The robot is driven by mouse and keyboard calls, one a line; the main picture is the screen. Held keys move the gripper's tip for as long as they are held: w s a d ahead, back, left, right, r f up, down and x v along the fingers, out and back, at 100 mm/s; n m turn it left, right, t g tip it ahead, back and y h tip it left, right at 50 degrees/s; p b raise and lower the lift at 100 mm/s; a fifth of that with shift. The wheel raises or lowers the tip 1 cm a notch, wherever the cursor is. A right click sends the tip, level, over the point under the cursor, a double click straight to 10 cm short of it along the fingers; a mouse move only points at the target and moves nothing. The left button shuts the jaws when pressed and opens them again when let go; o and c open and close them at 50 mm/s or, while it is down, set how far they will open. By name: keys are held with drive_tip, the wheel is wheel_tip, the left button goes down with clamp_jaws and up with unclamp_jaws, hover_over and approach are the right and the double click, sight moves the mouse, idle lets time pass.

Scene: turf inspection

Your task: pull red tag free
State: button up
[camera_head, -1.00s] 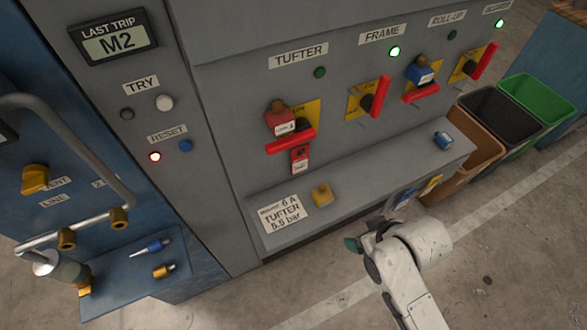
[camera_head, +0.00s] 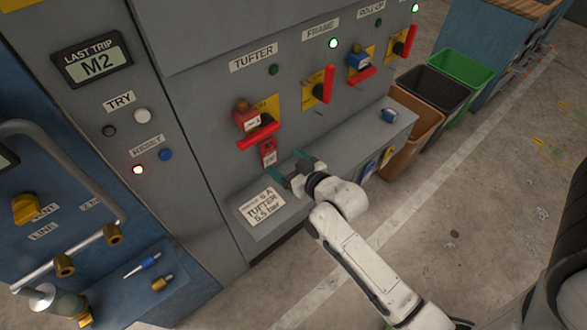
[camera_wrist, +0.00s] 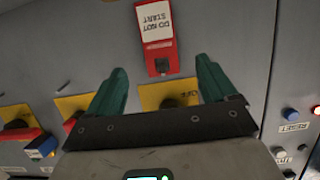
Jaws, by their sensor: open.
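The red tag (camera_head: 268,153) hangs below the red handle (camera_head: 258,133) of the TUFTER switch, under a red lock (camera_head: 245,117). In the wrist view the tag (camera_wrist: 160,45) appears upside down, with a white DO NOT START label and a dark hole at its lower end. My gripper (camera_head: 286,166) is open and empty, just right of and below the tag in the head view. In the wrist view its green fingertips (camera_wrist: 162,66) stand either side of the tag's holed end. I cannot tell the depth left between them.
The grey ledge (camera_head: 238,226) runs below the switches, with a blue lock (camera_head: 390,115) on it. The FRAME handle (camera_head: 328,84) stands upright to the right. Brown (camera_head: 412,132), black and green bins stand past the ledge. The floor in front is clear.

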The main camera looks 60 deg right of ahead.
sight(269, 152)
drive_tip(key=x, duration=0.7)
drive_tip(key=shift+r, duration=0.1)
drive_tip(key=c, duration=1.1)
